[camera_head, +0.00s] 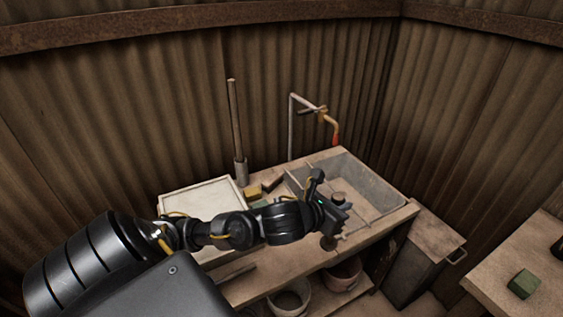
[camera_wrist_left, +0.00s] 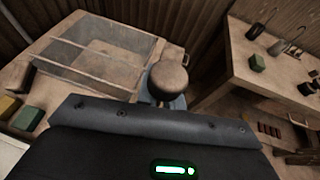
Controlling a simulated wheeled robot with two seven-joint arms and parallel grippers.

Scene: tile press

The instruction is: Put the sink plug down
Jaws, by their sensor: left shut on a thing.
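The sink plug is a dull brown piece with a round, flat-topped upper part (camera_head: 339,197). In the left wrist view its round top (camera_wrist_left: 168,80) shows beyond the black gripper body. My left gripper (camera_head: 334,218) is shut on the plug below this top and holds it roughly upright, near the front edge of the bench. The fingers hide its middle, and I cannot tell whether its lower end touches the bench. The grey sink (camera_head: 372,187) lies just behind; it also shows in the left wrist view (camera_wrist_left: 125,42). My right gripper is not in view.
A pale framed tray (camera_head: 190,187), a yellow block (camera_head: 253,193) and a tap (camera_head: 325,116) are around the sink. Buckets (camera_head: 290,303) stand on the shelf below. A bin (camera_head: 425,255) stands right of the bench. Another table with a green block (camera_head: 524,283) is farther right.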

